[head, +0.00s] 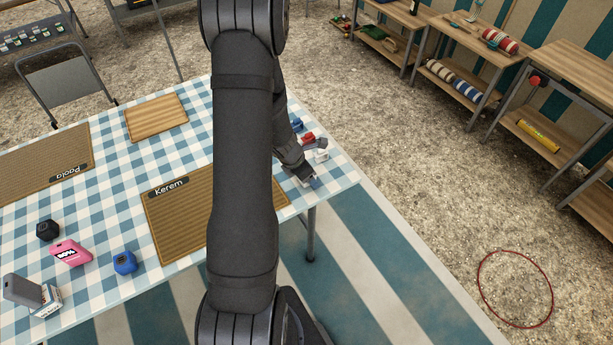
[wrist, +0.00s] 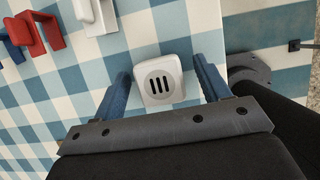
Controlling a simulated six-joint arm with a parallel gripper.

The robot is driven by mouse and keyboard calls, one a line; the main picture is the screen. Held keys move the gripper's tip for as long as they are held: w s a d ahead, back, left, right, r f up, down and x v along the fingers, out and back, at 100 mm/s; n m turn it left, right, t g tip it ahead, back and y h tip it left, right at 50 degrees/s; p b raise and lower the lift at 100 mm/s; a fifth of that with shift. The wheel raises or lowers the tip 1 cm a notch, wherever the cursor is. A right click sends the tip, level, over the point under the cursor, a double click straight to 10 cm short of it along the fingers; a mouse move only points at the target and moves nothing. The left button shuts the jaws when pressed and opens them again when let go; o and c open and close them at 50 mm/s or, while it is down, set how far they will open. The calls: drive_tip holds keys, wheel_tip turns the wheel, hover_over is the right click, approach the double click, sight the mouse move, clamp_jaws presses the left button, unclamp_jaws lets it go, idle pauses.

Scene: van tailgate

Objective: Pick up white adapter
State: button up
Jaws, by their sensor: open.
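The white adapter (wrist: 159,79), a small rounded white block with three dark slots, lies on the blue-and-white checked cloth in the wrist view. My gripper (wrist: 164,74) is open, with one blue finger on each side of the adapter. Gaps of cloth show between it and both fingers, so nothing is held. In the head view, my gripper (head: 312,182) is low at the table's right end, partly behind my own arm. I cannot clearly make out the adapter there.
Beside the adapter are a white item (wrist: 95,14), a red item (wrist: 44,32) and a blue item (wrist: 15,40). The table edge is close on the right. A mat labelled Kerem (head: 172,222) and a pink item (head: 71,252) lie farther left.

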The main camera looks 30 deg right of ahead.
drive_tip(key=c, duration=1.1)
drive_tip(key=shift+r, duration=0.1)
